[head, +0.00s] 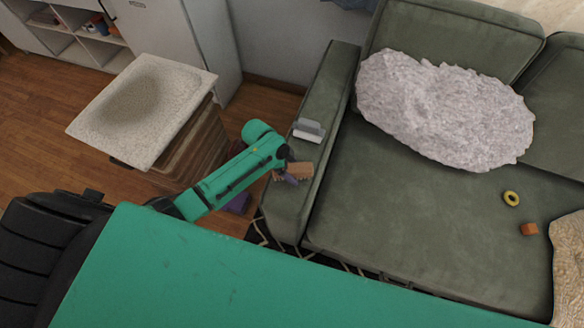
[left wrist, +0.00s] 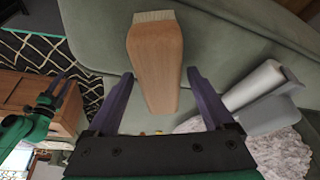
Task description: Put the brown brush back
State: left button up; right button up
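The brown brush (head: 297,171) is at the front part of the green sofa's left armrest (head: 325,95) in the head view. In the left wrist view the brush (left wrist: 155,60) is a tapered wooden block with pale bristles at its far end. My left gripper (head: 284,177) is at the brush. Its purple fingers (left wrist: 162,98) stand apart, with the narrow end of the brush between them and a gap on each side. My right gripper (left wrist: 62,88) shows at the left of the left wrist view, with its fingers apart and empty. I cannot make it out in the head view.
A grey-and-white roller (head: 308,130) lies on the armrest behind the brush. A fluffy white cushion (head: 440,110), a yellow ring (head: 511,198) and an orange block (head: 529,229) are on the sofa. A wooden stand with a speckled top (head: 145,105) stands at the left.

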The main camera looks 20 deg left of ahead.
pick_arm(q)
jog(key=shift+r, duration=0.25)
jog(key=p+v, duration=0.1)
jog(key=v, duration=1)
jog(key=shift+r, duration=0.4)
jog(key=shift+s+a+f, duration=0.1)
jog(key=shift+s, duration=0.05)
